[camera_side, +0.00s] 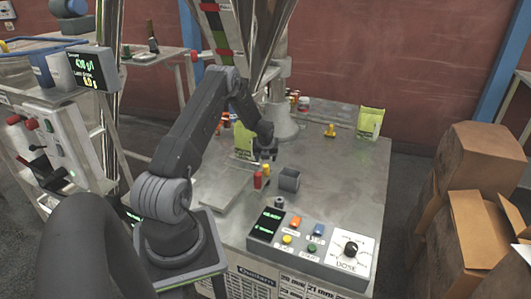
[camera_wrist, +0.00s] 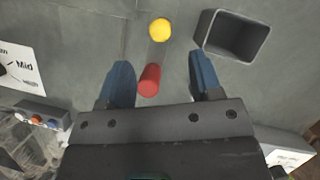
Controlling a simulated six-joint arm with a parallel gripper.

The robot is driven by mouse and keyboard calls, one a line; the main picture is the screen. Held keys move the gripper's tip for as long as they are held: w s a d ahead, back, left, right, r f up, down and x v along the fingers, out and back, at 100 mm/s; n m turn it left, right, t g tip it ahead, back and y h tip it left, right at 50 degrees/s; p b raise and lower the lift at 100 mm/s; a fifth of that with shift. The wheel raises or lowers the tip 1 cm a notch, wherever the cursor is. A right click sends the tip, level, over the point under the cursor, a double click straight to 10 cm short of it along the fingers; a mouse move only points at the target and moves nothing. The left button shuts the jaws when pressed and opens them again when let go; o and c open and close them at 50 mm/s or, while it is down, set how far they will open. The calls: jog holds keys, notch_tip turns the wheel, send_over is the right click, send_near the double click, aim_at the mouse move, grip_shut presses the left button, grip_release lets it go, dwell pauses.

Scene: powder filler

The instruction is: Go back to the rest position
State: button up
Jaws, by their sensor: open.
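My gripper (camera_side: 265,158) hangs above the metal table (camera_side: 330,180) in the side view. In the wrist view my gripper (camera_wrist: 162,82) is open, its two blue fingers apart with nothing held between them. A red cylinder (camera_wrist: 150,79) shows between the fingers, below them on the table.
A grey square cup (camera_side: 289,180) stands right of the cylinders; it also shows in the wrist view (camera_wrist: 235,36). A control panel (camera_side: 310,245) with buttons and a dial lies at the front. A green-yellow bag (camera_side: 370,122) stands at the back right. Cardboard boxes (camera_side: 475,170) are at the right.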

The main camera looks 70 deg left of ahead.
jog(key=w+d+r+n+t, duration=0.1)
jog(key=w+d+r+n, duration=0.1)
jog(key=d+r, duration=0.45)
jog(key=w+d+r+n, duration=0.2)
jog(key=d+r, duration=0.2)
jog(key=r, duration=0.5)
jog(key=s+d+r+n+t, duration=0.15)
jog(key=d+r+n, duration=0.55)
jog(key=d+r, duration=0.75)
jog(key=s+d+r+n+h, duration=0.2)
jog(key=s+d+n, duration=0.3)
jog(key=s+d, duration=0.4)
jog(key=s+d+r+n+t+h, duration=0.1)
jog(key=s+d+r+n+h, duration=0.1)
jog(key=s+d+n, duration=0.4)
jog(key=s+d, duration=0.4)
jog(key=d, duration=0.3)
jog(key=shift+s+d+r, duration=0.25)
jog(key=shift+r, duration=0.15)
